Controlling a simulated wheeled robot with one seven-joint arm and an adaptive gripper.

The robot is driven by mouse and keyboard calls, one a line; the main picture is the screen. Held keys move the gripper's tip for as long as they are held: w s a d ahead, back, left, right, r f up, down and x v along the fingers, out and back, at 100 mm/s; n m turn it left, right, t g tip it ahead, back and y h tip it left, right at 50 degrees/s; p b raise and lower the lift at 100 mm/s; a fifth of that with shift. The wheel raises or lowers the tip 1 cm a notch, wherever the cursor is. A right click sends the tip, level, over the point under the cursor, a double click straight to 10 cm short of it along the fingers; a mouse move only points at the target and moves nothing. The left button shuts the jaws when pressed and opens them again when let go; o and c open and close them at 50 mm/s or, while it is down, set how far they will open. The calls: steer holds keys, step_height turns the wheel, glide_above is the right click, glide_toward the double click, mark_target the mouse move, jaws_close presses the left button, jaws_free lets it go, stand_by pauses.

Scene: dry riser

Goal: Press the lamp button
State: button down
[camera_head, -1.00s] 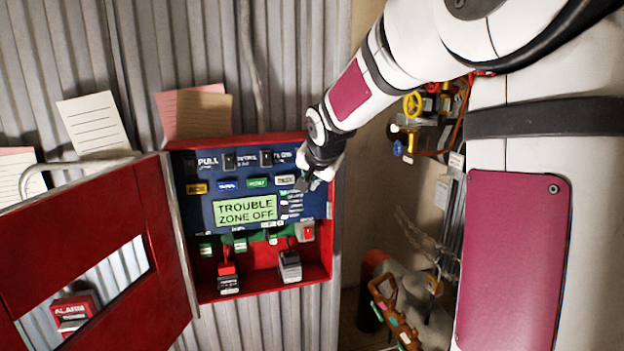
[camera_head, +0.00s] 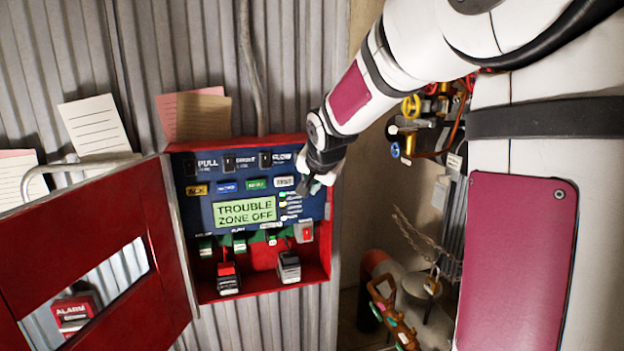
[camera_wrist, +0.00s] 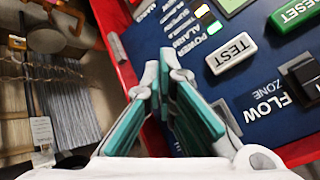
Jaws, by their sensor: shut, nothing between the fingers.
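An open red panel box (camera_head: 318,277) on the corrugated wall has a blue control face (camera_head: 209,174). No button label legibly reads "lamp". A white button (camera_head: 284,181) is at the right end of a row of coloured buttons; the wrist view shows a white button marked TEST (camera_wrist: 231,53). My gripper (camera_head: 308,187) is at the right edge of the panel, just right of the white button. In the wrist view my gripper (camera_wrist: 160,78) is shut and empty, its teal-padded fingers left of the TEST button and apart from it in the picture.
A green RESET button (camera_wrist: 296,12) and a black FLOW ZONE switch (camera_wrist: 301,78) are near the TEST button. The display (camera_head: 245,211) reads TROUBLE ZONE OFF. The red door (camera_head: 95,245) stands open at left. Valves and a chain (camera_head: 425,238) are at right.

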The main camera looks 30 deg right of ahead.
steer(key=shift+s, duration=0.1)
steer(key=s+p, duration=0.1)
steer(key=s, duration=0.1)
steer(key=s+a, duration=0.1)
steer(key=s, duration=0.1)
steer(key=shift+s+a+p, duration=0.2)
steer(key=shift+s+p, duration=0.1)
steer(key=shift+p, duration=0.1)
stand_by(0.9)
steer(key=s+a+n+g+y, duration=0.1)
steer(key=s+a+n, duration=0.5)
steer(key=s+a, duration=0.3)
steer(key=s+a+r+n+g+y, duration=0.1)
steer(key=s+a+n, duration=0.4)
steer(key=s, duration=1.3)
steer(key=a+y, duration=0.1)
steer(key=a, duration=0.3)
steer(key=shift+a+n+g+b, duration=0.25)
steer(key=shift+n+g+b, duration=0.05)
steer(key=shift+n+b, duration=0.1)
